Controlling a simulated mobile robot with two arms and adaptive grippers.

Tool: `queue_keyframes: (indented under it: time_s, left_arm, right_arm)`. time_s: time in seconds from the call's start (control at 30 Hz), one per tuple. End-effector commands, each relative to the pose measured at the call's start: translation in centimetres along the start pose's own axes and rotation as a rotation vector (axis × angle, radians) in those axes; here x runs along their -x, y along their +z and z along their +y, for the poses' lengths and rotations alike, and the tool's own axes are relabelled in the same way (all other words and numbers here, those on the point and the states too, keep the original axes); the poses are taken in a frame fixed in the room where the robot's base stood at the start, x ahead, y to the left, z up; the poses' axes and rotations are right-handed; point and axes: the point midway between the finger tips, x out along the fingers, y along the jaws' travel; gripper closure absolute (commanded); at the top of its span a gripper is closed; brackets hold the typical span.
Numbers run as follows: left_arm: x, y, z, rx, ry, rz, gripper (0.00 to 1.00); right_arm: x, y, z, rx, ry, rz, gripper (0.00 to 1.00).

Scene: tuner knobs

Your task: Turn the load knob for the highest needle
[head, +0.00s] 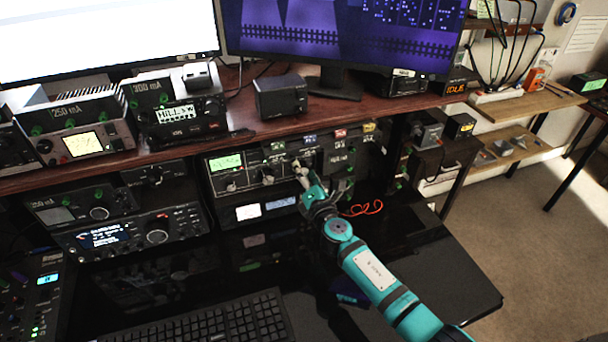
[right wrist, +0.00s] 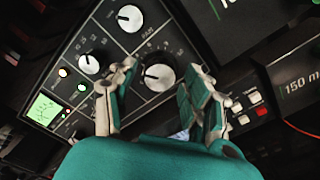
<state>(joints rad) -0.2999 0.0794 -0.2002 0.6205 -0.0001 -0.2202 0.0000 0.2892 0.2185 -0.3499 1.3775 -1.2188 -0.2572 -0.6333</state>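The tuner (head: 248,174) is a dark panel under the shelf, with a lit green meter (head: 226,162) at its left. In the right wrist view the meter (right wrist: 46,109) shows at the lower left. In the head view this gripper (head: 304,178) is at the tuner's right part. Two smaller knobs, one upper (right wrist: 130,18) and one left (right wrist: 89,63), are clear. I cannot read which is the load knob. My left gripper is out of view.
A box with small buttons (right wrist: 240,110) lies close to the right finger. Radios (head: 135,230) stand left of the tuner, and a keyboard (head: 215,322) lies on the black desk (head: 440,270). A red cable (head: 362,208) lies near my right arm.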

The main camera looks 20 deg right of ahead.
Motion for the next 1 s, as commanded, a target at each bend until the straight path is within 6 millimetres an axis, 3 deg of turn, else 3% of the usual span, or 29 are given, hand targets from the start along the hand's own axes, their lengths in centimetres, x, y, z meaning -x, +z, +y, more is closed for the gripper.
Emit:
queue_keyframes:
  time_s: [0.03,0.33,0.67,1.0]
  left_arm:
    - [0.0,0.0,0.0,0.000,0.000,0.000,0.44]
    - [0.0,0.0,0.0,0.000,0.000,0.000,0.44]
    - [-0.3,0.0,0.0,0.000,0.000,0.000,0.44]
    - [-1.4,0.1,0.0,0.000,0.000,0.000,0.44]
  right_arm:
    - [0.0,0.0,0.0,0.000,0.000,0.000,0.59]
    - [0.0,0.0,0.0,0.000,0.000,0.000,0.98]
    - [0.0,-0.1,-0.1,-0.048,0.000,0.000,0.98]
    - [0.1,-0.2,-0.2,-0.283,0.000,0.000,0.98]
